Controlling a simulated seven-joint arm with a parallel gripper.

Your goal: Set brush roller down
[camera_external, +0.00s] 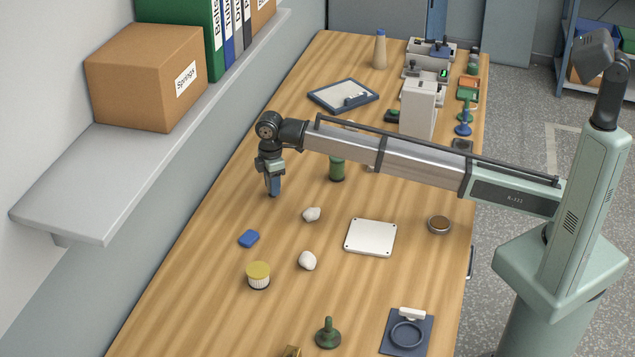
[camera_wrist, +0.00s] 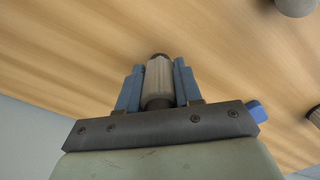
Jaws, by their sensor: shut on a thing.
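My gripper (camera_external: 273,189) points down over the left side of the wooden table, near its left edge. In the wrist view its two blue fingers (camera_wrist: 158,72) are shut on the brush roller (camera_wrist: 158,80), a pale beige cylinder with dark ends. The roller lies lengthwise between the fingers, and its near end is partly hidden by the dark gripper bar. In the external view the roller is too small and covered to make out. I cannot tell whether it touches the table.
The wooden table (camera_external: 200,290) is bare around my gripper. A green cylinder (camera_external: 337,171) stands to the right. Two white lumps (camera_external: 311,214), a blue block (camera_external: 249,239) and a yellow-lidded jar (camera_external: 258,276) are nearer the camera. A grey shelf (camera_external: 120,190) runs along the left wall.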

